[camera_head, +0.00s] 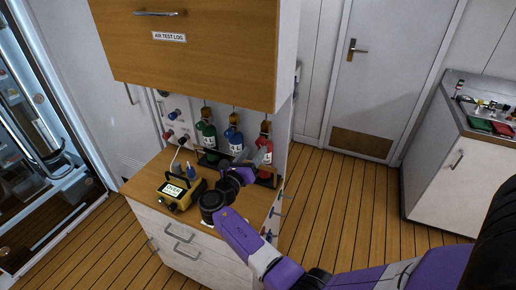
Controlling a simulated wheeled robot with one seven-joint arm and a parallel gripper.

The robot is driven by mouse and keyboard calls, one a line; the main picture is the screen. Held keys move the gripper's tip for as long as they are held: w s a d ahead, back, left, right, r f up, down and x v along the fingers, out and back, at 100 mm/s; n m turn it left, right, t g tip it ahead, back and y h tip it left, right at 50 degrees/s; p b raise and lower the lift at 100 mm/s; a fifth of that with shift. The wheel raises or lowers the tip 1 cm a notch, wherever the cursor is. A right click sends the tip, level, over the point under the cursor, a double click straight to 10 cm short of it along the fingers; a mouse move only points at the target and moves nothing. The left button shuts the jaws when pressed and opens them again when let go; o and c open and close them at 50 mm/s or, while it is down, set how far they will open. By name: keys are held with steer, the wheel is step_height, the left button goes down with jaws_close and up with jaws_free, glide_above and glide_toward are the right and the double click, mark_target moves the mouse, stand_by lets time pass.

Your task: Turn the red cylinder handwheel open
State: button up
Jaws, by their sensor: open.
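The red cylinder (268,152) stands at the right end of a row of small gas bottles in the open bay above the counter. My purple arm reaches in from the lower right and bends up over the counter. My gripper (252,158) is open, just in front and to the left of the red cylinder's body, below the handwheel. It covers part of the cylinder. I cannot tell whether a finger touches it. The wheel shows no finger around it.
The blue cylinder (235,143) and green cylinder (208,137) stand to the left. A yellow meter reading "OVER" (180,191) sits on the wooden counter (150,174). The upper cabinet marked "AIR TEST LOG" (200,60) overhangs the bay. The plank floor (340,200) is clear to the right.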

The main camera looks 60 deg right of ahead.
steer(key=a, duration=0.2)
steer(key=shift+a, duration=0.3)
stand_by(0.4)
